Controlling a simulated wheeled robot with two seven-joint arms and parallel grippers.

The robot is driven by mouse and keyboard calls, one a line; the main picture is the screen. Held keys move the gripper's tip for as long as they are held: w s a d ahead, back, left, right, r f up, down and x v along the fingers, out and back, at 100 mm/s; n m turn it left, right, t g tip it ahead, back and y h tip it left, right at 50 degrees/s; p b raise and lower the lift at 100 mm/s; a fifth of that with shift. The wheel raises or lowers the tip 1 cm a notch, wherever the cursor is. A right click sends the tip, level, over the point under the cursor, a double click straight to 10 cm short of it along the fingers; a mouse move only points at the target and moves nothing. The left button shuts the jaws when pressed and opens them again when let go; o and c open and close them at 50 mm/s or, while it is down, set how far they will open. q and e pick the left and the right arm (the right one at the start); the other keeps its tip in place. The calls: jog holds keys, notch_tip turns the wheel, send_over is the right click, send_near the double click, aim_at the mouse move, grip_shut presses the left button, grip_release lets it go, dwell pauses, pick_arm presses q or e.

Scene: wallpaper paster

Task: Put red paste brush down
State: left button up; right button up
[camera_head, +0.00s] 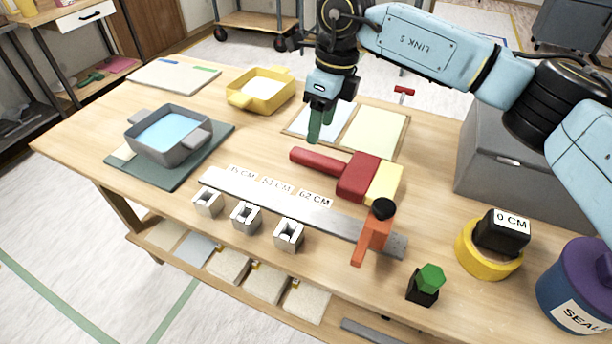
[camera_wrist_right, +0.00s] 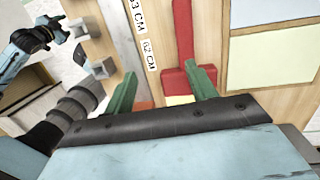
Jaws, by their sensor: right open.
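The red paste brush (camera_head: 358,177) lies on the wooden table, its red handle pointing left and its pale yellow bristle end to the right. My right gripper (camera_head: 316,139) is open, its green fingers pointing down just behind the handle in the head view. In the right wrist view, the red brush (camera_wrist_right: 181,45) shows between the two spread fingers of the right gripper (camera_wrist_right: 160,90), nearer the right finger. The gap between fingertips and handle is hard to judge. My left gripper is outside the head view; a light blue arm end at the wrist view's left edge is unclear.
A metal ruler (camera_head: 330,215) with length labels lies in front of the brush, an orange tool (camera_head: 372,238) across its right part. A sample board (camera_head: 375,132) lies behind. A grey tray (camera_head: 168,136) and yellow tray (camera_head: 262,90) stand left. A grey box (camera_head: 510,150) stands right.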

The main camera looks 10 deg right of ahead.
jog(key=w+d+h, duration=0.1)
jog(key=d+h, duration=0.1)
jog(key=d, duration=0.2)
jog(key=b, duration=0.2)
send_over(333, 162)
jog(key=f, duration=0.6)
jog(key=shift+s+d, duration=0.25)
jog(key=shift+w+a+f+b, duration=0.1)
jog(key=shift+f+b, duration=0.4)
jog(key=shift+f, duration=0.85)
jog(key=shift+w+a+f+b, duration=0.1)
jog(key=shift+f+b, duration=0.4)
jog(key=shift+f, duration=1.2)
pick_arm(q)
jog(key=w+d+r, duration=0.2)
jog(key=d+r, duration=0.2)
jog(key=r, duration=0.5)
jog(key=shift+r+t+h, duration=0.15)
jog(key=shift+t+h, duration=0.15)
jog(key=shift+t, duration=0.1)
pick_arm(e)
jog(key=c, duration=1.2)
jog(key=shift+r, duration=0.1)
